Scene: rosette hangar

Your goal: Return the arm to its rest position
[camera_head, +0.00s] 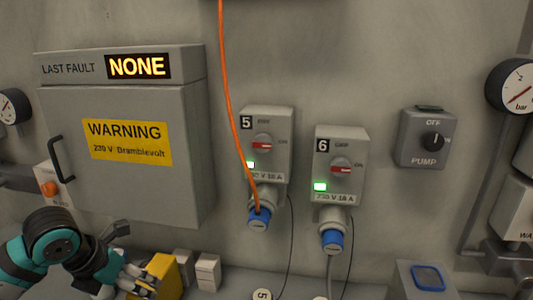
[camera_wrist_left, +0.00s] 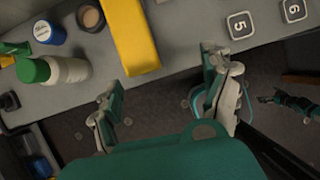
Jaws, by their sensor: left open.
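My left arm (camera_head: 45,245) comes in from the lower left in the head view, teal and black. Its gripper (camera_head: 135,279) is low, in front of the grey cabinet's lower edge and beside a yellow block (camera_head: 163,272). In the left wrist view the gripper's fingers (camera_wrist_left: 168,88) are spread wide with nothing between them. The yellow block (camera_wrist_left: 136,38) lies on the bench ahead of them, apart from the fingers in that view. At the right of the wrist view is a small teal and dark part, perhaps my right arm; its jaw state is unclear.
The grey cabinet (camera_head: 190,150) has a handle. Sockets 5 (camera_head: 268,125) and 6 (camera_head: 341,145) hold blue plugs; an orange cable hangs to socket 5.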

